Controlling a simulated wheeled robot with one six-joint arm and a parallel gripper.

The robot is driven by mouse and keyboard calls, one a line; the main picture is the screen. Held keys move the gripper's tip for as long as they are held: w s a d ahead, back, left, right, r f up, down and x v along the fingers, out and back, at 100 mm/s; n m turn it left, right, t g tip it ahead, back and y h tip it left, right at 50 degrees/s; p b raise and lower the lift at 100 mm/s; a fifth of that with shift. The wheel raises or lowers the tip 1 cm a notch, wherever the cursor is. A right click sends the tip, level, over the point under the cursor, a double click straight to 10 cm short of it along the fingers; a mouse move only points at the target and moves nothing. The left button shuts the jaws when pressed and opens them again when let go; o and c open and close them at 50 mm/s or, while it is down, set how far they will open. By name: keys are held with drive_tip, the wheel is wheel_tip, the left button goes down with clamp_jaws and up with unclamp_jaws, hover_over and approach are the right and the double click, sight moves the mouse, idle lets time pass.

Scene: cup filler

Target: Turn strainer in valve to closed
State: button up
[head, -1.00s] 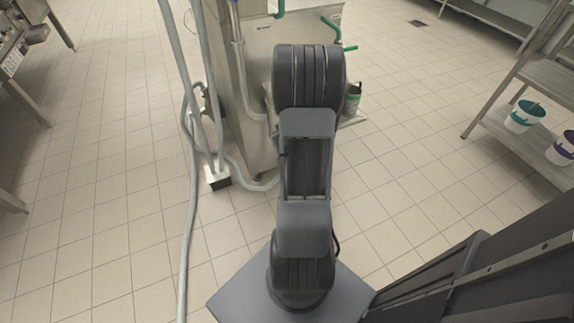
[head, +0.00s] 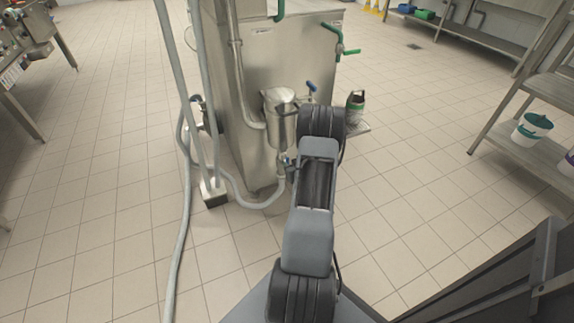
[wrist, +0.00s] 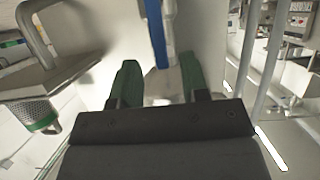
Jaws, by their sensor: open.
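A blue valve handle (head: 311,87) stands out from the front of the steel machine, just right of a steel strainer pot (head: 281,120). In the wrist view a long blue handle (wrist: 155,35) comes down from the top edge to a metal valve part (wrist: 165,82). My gripper (wrist: 160,75) is open, with one green finger pad to each side of the handle's lower end. I cannot tell whether either pad touches it. In the head view my arm hides the gripper. The text on the valve, if any, is not readable.
The steel machine (head: 225,80) carries a green-handled valve (head: 340,43) higher up. A small container with a green band (head: 355,108) stands on a ledge right of my arm. A grey hose (head: 187,190) runs along the floor at left. The tiled floor at right (head: 420,190) is clear.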

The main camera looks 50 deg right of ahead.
sight(288, 162)
drive_tip(key=shift+b+x, duration=0.5)
drive_tip(key=shift+x, duration=1.75)
clamp_jaws()
